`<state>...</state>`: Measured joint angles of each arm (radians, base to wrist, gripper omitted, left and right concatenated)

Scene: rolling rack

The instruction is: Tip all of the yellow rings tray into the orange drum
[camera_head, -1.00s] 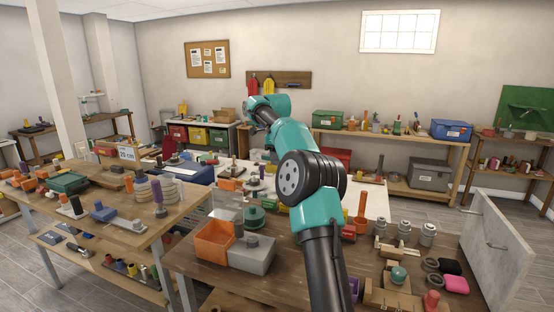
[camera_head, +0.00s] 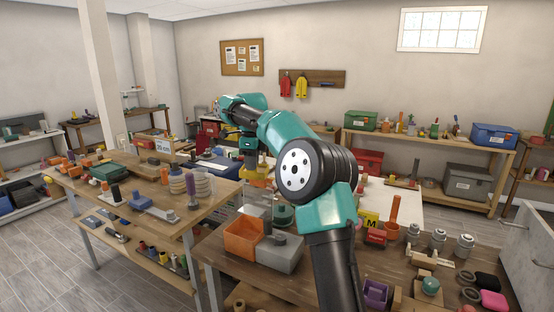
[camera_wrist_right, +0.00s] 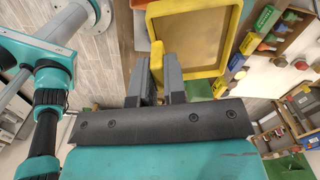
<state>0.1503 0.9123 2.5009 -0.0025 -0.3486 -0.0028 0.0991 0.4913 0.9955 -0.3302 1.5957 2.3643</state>
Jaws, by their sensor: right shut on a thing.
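My right gripper (camera_head: 252,166) hangs down from the teal arm in the head view, beyond the orange bin. In the right wrist view its two dark fingers (camera_wrist_right: 160,80) are shut on the near-left rim of a yellow tray (camera_wrist_right: 205,73). The tray has a square yellow rim and a plain brown middle; I cannot make out rings in it. In the head view the yellow tray (camera_head: 257,182) shows only in part, under the gripper. An orange surface (camera_wrist_right: 141,35) lies just left of the tray in the wrist view; I cannot tell if it is the drum. My left gripper is out of view.
An orange bin (camera_head: 243,238) and a grey box (camera_head: 281,252) stand on the near bench. A crowded wooden table (camera_head: 140,200) is at left. Shelves line the back wall. Open floor (camera_head: 55,245) shows at lower left.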

